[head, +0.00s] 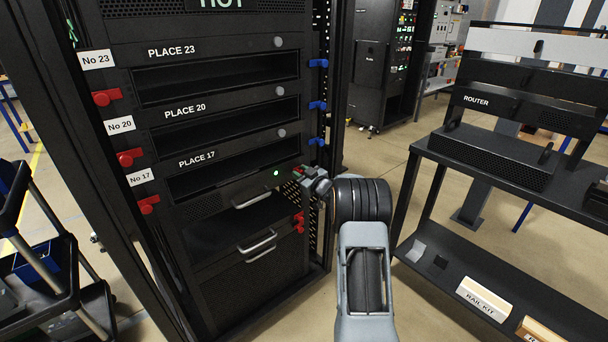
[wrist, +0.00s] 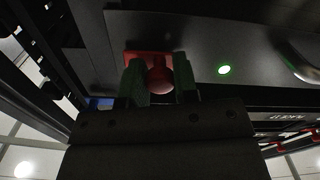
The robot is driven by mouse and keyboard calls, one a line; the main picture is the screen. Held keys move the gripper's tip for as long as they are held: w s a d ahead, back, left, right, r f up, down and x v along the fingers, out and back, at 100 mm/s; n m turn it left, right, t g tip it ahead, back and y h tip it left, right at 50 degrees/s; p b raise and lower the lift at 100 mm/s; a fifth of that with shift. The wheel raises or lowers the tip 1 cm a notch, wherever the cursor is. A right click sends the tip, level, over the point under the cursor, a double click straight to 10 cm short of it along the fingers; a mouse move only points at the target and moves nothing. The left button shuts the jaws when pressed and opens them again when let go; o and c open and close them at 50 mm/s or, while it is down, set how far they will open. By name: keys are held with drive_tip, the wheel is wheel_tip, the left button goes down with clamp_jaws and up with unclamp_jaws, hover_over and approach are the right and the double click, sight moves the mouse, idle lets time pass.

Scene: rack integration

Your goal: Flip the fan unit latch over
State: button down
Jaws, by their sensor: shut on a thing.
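The fan unit (head: 235,190) is a dark panel low in the rack, with a lit green lamp and a silver handle. Its red latch (wrist: 148,58) sits at the panel's end in the wrist view, with a round red knob toward the camera. My gripper (wrist: 160,78) has one finger on each side of this knob and is shut on it. In the head view my gripper (head: 306,176) is at the right edge of the fan unit, where it hides most of the latch. The green lamp (wrist: 224,70) shows to the right of the fingers in the wrist view.
Slots labelled PLACE 23, PLACE 20 and PLACE 17 (head: 235,178) lie above, with red latches (head: 130,157) at left and blue ones (head: 317,105) at right. A shelf (head: 520,180) with a router stands at right.

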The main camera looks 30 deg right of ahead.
drive_tip(key=c, duration=0.9)
unclamp_jaws()
drive_tip(key=shift+d, duration=0.35)
drive_tip(key=shift+c, duration=0.2)
drive_tip(key=shift+o, duration=0.3)
drive_tip(key=shift+a, duration=0.1)
drive_tip(key=s+d, duration=0.2)
drive_tip(key=s, duration=1.1)
drive_tip(key=shift+s+d+p, duration=0.25)
drive_tip(key=shift+p, duration=0.1)
